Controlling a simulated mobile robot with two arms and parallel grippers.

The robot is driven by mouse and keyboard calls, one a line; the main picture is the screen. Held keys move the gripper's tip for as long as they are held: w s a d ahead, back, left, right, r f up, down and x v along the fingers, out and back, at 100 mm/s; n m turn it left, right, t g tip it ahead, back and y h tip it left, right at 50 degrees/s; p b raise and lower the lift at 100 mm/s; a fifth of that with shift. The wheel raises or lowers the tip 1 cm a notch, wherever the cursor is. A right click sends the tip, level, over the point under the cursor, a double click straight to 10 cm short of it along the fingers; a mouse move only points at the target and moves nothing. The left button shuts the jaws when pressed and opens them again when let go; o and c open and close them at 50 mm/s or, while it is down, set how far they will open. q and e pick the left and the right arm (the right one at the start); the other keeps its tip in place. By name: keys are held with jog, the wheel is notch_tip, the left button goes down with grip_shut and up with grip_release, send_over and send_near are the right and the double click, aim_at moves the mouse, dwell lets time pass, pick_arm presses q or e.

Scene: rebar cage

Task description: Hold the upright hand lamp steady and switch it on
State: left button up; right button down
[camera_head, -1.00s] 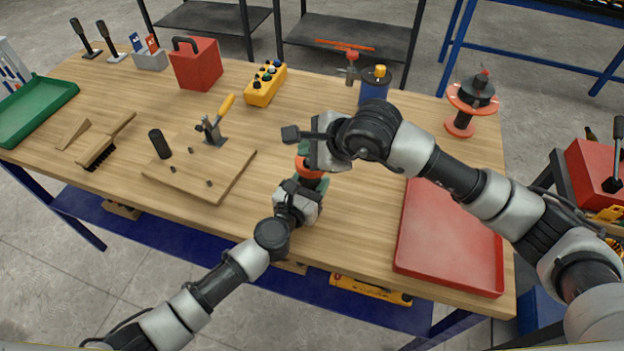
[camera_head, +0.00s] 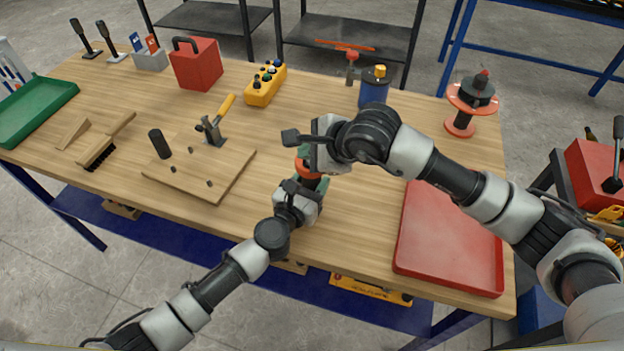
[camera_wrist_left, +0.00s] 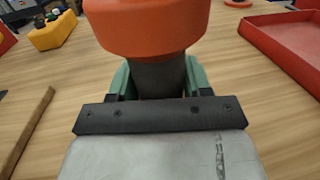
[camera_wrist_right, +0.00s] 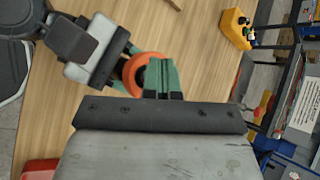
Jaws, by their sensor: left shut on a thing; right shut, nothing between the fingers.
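The hand lamp has an orange head and a dark grey body, and stands upright near the front middle of the bench. Its head (camera_wrist_left: 150,25) fills the top of the left wrist view. My left gripper (camera_wrist_left: 158,82) is shut on the dark body just below the head. In the head view the lamp (camera_head: 306,170) is mostly covered by my arms. My right gripper (camera_wrist_right: 161,75) is shut and empty, its green fingertips close beside the orange head in the right wrist view. I cannot tell whether they touch it. The lamp's switch is not visible.
A red tray (camera_head: 450,245) lies right of the lamp on the wooden bench. A wooden board with a toggle clamp (camera_head: 212,130) is to the left. A yellow button box (camera_head: 265,84), a blue canister (camera_head: 374,88) and a spool stand (camera_head: 468,105) stand behind.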

jog(key=shift+f, duration=0.15)
jog(key=shift+r, duration=3.45)
pick_arm(q)
jog(key=o, duration=1.2)
